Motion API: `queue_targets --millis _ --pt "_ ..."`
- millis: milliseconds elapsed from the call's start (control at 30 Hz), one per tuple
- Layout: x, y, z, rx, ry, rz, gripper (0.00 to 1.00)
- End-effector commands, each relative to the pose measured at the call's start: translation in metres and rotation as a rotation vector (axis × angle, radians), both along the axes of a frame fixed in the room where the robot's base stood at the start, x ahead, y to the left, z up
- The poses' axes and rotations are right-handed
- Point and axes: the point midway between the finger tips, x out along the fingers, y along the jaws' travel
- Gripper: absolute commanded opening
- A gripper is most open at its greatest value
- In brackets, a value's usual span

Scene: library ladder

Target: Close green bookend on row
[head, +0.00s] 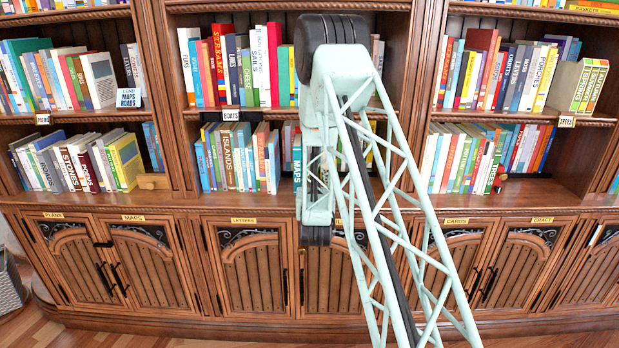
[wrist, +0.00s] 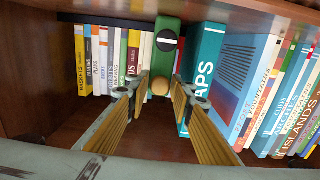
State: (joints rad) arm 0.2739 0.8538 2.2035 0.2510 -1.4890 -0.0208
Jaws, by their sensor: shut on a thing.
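The fingertips are partly hard to make out. A row of upright books (wrist: 115,58) stands just left of the bookend. A large teal book (wrist: 204,70) stands close on its right. In the head view my arm hides the bookend and my fingers.
More books (wrist: 262,85) stand at the right of the wrist view, some leaning. The shelf board above is close over the bookend. Bare shelf floor lies in front of the left row. Closed cabinet doors (head: 256,266) are below the shelves.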

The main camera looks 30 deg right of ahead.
Motion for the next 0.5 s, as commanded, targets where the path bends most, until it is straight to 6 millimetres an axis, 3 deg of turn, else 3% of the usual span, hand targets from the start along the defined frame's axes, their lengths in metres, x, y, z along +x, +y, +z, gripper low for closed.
queue_targets --millis 433,467,500 --pt "-0.0008 -0.0065 0.0009 -0.001 -0.002 -0.017 0.03" --pt "-0.0009 -0.0065 0.0009 -0.001 -0.002 -0.017 0.24" --pt "-0.0009 -0.0065 0.0008 -0.001 -0.001 -0.017 0.28"
